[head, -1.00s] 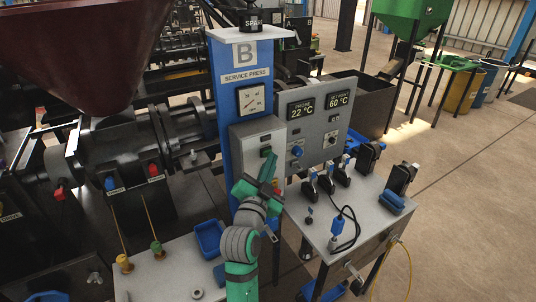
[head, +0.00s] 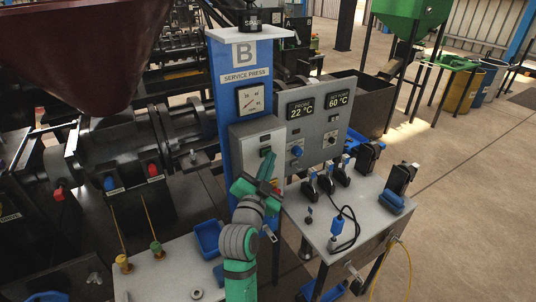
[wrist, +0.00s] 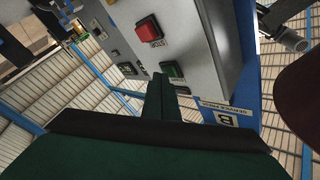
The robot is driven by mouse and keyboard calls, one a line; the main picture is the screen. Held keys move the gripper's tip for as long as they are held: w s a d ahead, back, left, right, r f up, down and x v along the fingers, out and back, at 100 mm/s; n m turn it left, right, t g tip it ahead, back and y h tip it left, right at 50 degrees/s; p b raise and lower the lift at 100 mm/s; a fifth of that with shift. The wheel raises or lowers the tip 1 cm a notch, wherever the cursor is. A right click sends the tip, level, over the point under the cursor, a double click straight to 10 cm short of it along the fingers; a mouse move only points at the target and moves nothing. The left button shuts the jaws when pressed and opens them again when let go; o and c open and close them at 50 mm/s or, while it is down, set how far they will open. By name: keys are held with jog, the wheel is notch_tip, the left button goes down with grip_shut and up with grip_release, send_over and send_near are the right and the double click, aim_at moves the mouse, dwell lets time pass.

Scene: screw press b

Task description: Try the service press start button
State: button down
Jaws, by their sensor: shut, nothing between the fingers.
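The service press panel is a grey box (head: 244,141) on a blue column marked B, SERVICE PRESS (head: 228,95). A green button (head: 265,152) sits on its front. In the wrist view the green button (wrist: 172,70) has a label beside it, and a red button (wrist: 148,29) sits further up the picture. My gripper (head: 267,164) is shut and empty, its tips just below the green button. In the wrist view my gripper's tips (wrist: 161,77) appear right beside the green button. I cannot tell whether they touch it.
A grey panel (head: 318,117) right of the column shows 22 °C and 60 °C. A steel side table (head: 320,222) with clamps and a cable stands at the right. A blue tray (head: 208,237) lies on the bench at the left. Open floor lies at the far right.

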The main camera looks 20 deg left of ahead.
jog(key=shift+s+d, duration=0.6)
jog(key=shift+d, duration=0.05)
jog(key=shift+d, duration=0.1)
jog(key=shift+s+d, duration=1.6)
jog(key=shift+d, duration=0.25)
